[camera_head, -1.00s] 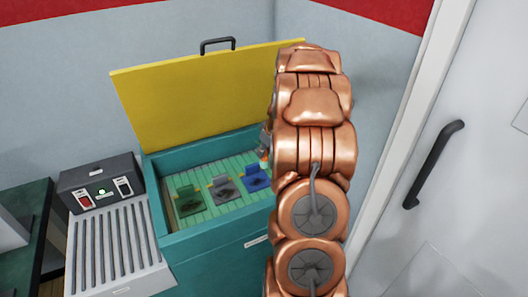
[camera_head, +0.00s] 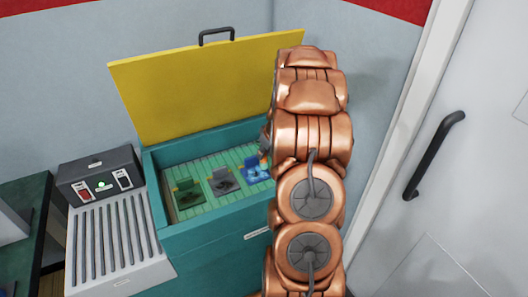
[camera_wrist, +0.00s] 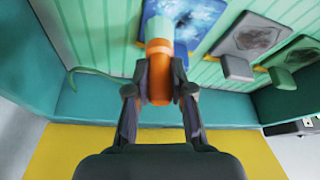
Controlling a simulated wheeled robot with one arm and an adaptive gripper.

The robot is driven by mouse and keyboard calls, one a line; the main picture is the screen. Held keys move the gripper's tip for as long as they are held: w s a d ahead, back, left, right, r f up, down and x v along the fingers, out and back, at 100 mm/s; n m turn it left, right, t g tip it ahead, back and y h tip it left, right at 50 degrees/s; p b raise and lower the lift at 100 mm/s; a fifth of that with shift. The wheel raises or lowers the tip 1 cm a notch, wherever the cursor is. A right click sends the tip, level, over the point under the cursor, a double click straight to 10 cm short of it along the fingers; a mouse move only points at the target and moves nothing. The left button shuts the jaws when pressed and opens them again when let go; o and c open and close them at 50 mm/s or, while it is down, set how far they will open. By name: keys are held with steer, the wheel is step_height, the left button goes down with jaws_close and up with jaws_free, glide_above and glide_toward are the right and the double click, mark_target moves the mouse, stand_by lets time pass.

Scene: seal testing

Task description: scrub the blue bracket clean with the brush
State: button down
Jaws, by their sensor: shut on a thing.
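The blue bracket (camera_head: 255,166) lies at the right end of a row in the open teal chest (camera_head: 205,241). It has whitish marks on its face and also shows at the top of the wrist view (camera_wrist: 195,20). My gripper (camera_wrist: 159,92) is shut on the brush (camera_wrist: 158,75), which has an orange handle and a pale green upper part. The brush's far end is over the blue bracket; I cannot tell whether it touches. My arm hides part of the chest's right side in the head view.
A green bracket (camera_head: 188,193) and a grey bracket (camera_head: 222,181) lie left of the blue one, with dark smudges. The yellow lid (camera_head: 205,85) stands open behind. A grey grooved unit (camera_head: 113,240) with switches is at the left; a white door (camera_head: 440,200) is at the right.

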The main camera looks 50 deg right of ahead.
steer(key=shift+f+b, duration=1)
steer(key=shift+b, duration=0.15)
stand_by(0.7)
